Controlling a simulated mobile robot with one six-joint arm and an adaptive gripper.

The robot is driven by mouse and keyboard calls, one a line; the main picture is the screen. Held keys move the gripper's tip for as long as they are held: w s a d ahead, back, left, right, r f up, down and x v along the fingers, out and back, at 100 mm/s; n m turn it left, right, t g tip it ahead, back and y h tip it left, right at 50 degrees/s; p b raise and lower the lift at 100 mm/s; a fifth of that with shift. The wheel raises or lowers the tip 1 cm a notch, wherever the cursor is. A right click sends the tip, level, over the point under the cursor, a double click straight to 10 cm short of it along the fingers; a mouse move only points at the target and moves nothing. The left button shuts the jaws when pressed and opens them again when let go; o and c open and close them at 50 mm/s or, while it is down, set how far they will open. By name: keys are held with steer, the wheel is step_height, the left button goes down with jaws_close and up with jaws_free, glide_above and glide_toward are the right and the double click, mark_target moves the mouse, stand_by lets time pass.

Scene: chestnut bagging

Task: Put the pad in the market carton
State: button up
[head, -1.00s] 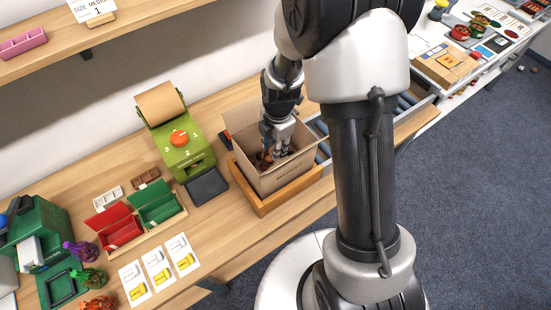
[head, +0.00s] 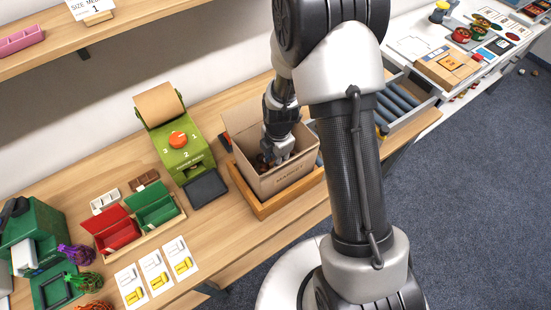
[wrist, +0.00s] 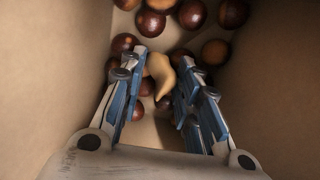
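The market carton (head: 283,179) is an open cardboard box on the bench, with brown chestnuts inside. My gripper (head: 273,160) reaches down into it; the carton's near wall partly hides the fingers. In the wrist view my gripper (wrist: 162,62) has its two blue-grey fingers a small way apart. The pad (wrist: 159,74), a tan curved piece, is between them and appears to touch both. Its sides are partly hidden by the fingers. Chestnuts (wrist: 150,23) lie on the carton floor beyond and beside the fingertips.
The carton stands in an orange-brown wooden tray (head: 262,208). A green machine (head: 181,150) with an orange knob and a dark plate (head: 206,188) are to its left. Carton walls close in on both sides of my gripper. A roller conveyor (head: 398,98) is behind my arm.

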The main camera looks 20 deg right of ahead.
steer(key=o, duration=0.4)
steer(key=shift+r, duration=0.1)
steer(key=s+r+m+t+p, duration=0.1)
steer(key=s+r+m+p, duration=0.2)
steer(key=r, duration=1)
steer(key=s+r+m+t, duration=0.1)
steer(key=s+r+m, duration=0.35)
steer(key=r, duration=0.75)
steer(key=s+r+m, duration=0.3)
steer(key=s+m, duration=0.1)
steer(key=s+r+m+t, duration=0.1)
steer(key=s+r+m, duration=0.2)
steer(key=s+m, duration=0.2)
steer(key=s+r+m, duration=0.3)
steer(key=s+m, duration=0.1)
steer(key=m, duration=0.1)
steer(key=shift+s+d+m+t, duration=0.15)
steer(key=shift+s+m+t, duration=0.1)
steer(key=shift+s+t, duration=0.15)
